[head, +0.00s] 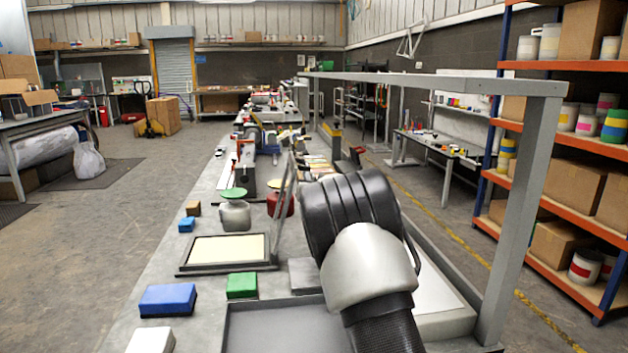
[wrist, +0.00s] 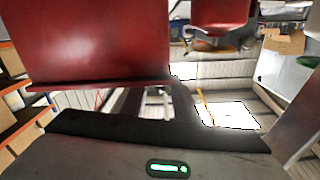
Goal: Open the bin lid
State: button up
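No bin is clearly recognisable in the head view, where my arm covers part of the bench. The body of my gripper (wrist: 155,115), with a green light, spans the bottom of the wrist view. Dark finger-like parts rise towards the red surface; their tips and any contact are hidden. In the head view the gripper is hidden behind my arm.
The long bench holds a grey pot (head: 235,215) with a green top, a blue box (head: 167,299), a green box (head: 242,286) and a framed panel (head: 225,250). A grey metal frame (head: 515,200) stands right of my arm. Orange shelves (head: 560,130) stand beyond. Floor at left is mostly clear.

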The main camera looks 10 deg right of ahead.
jog(key=shift+w, duration=0.6)
grip_shut()
jog(key=shift+r, duration=0.1)
